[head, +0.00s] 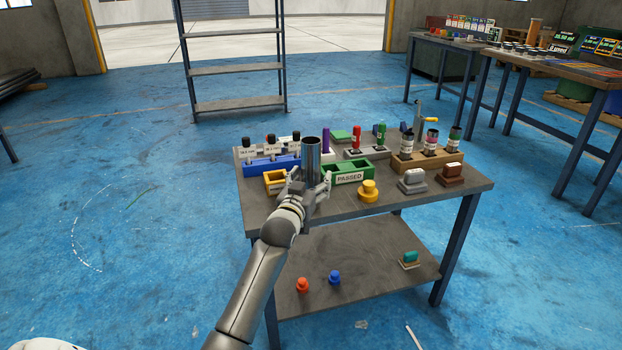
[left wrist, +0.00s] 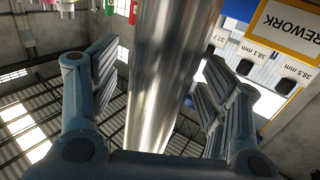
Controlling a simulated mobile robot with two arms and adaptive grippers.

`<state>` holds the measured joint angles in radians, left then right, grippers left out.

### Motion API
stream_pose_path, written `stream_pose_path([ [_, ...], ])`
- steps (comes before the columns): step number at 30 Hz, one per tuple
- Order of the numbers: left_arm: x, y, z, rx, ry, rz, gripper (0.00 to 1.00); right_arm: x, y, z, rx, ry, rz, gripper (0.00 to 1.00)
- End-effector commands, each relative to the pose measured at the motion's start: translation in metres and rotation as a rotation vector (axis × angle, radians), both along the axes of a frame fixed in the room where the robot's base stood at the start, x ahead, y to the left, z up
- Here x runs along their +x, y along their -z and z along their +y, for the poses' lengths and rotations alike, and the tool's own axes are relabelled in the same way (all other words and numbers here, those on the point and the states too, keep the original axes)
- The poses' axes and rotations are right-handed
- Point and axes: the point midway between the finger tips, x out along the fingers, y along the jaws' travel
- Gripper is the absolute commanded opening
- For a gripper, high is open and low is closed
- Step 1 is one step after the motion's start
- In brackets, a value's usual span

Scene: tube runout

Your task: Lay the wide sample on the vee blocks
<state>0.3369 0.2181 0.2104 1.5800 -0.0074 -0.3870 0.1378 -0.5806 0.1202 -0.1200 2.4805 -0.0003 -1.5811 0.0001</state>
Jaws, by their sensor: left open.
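A wide grey metal tube (head: 311,156), open at the top, stands upright near the front left of the workbench (head: 430,193). My left gripper (head: 309,187) is at its lower part. In the left wrist view the tube (left wrist: 168,70) passes between the two spread fingers of the gripper (left wrist: 160,100). The fingers are open, with a gap visible on each side of the tube. The tube's foot is hidden behind the gripper. I cannot make out the vee blocks with certainty. My right gripper is not in view.
A yellow tray (head: 270,178) and a green PASSED tray (head: 368,168) flank the tube. Behind are a blue gauge rack (head: 262,167) and a purple cylinder (head: 326,140).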

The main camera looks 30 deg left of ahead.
Motion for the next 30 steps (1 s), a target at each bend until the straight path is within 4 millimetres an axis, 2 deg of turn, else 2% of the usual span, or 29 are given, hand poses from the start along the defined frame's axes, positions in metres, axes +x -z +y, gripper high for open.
stream_pose_path([
  [7,0.0019,0.0,0.0004,0.0,0.0,0.001,0.69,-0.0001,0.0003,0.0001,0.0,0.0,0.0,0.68],
  [8,0.0019,0.0,0.0004,0.0,0.0,0.001,0.67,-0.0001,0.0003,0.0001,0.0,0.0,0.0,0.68],
  [22,0.0016,0.0002,0.0002,0.0,0.0,0.001,0.07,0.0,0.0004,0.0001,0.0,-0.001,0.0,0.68],
  [30,0.0017,-0.0034,0.0004,0.001,0.0,-0.003,0.07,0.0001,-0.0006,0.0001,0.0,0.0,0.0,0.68],
])
